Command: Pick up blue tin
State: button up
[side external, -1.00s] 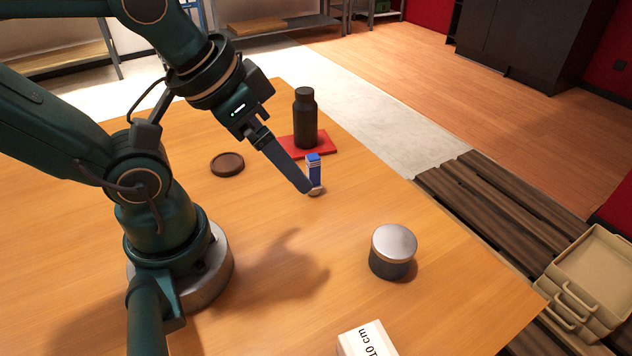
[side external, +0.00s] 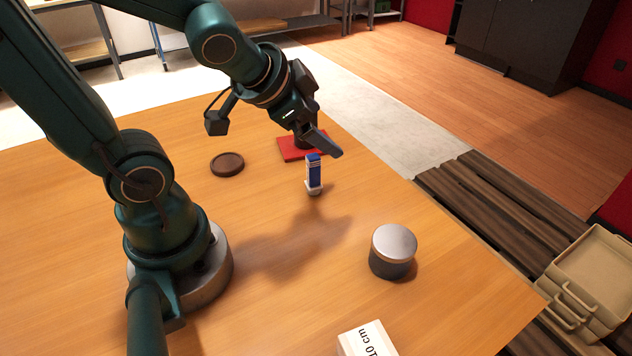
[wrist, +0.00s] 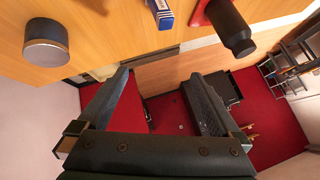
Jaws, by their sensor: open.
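The blue tin appears to be the small, narrow blue-and-white item (side external: 313,171) standing upright on the table, with a pale foot at its bottom. In the wrist view its blue side (wrist: 161,13) shows at the top edge, partly cut off. My gripper (side external: 338,152) is raised above and slightly right of it in the side view, apart from it. In the wrist view my gripper (wrist: 158,76) has its two fingers spread, with nothing between them.
A dark bottle (wrist: 232,28) stands on a red mat (side external: 291,154) behind the blue item. A grey tin with a silver lid (side external: 394,243) stands at front right. A brown coaster (side external: 227,164) lies left. A white block (side external: 366,340) is at the front edge.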

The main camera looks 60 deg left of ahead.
aim_at(384, 242)
jog(key=w+d+f+m+t+h, duration=0.2)
jog(key=w+d+f+m+h, duration=0.1)
jog(key=w+f+m+h, duration=0.25)
jog(key=s+d+f+m+h, duration=0.1)
jog(key=d+h, duration=0.1)
jog(key=d, duration=0.1)
jog(key=s+d+f+m+g+h, duration=0.1)
jog(key=s+d+h, duration=0.1)
jog(key=d+h, duration=0.1)
jog(key=s+d+f+m+h, duration=0.1)
jog(key=s+d+h, duration=0.1)
jog(key=d, duration=0.1)
jog(key=shift+d+m+h, duration=0.25)
jog(key=shift+d+h, duration=0.05)
jog(key=shift+h, duration=0.05)
jog(key=shift+s+d+f+n, duration=0.1)
jog(key=shift+s+f+n, duration=0.05)
jog(key=shift+f+n, duration=0.7)
jog(key=shift+f, duration=0.55)
jog(key=shift+x, duration=2.5)
jog(key=shift+f, duration=0.15)
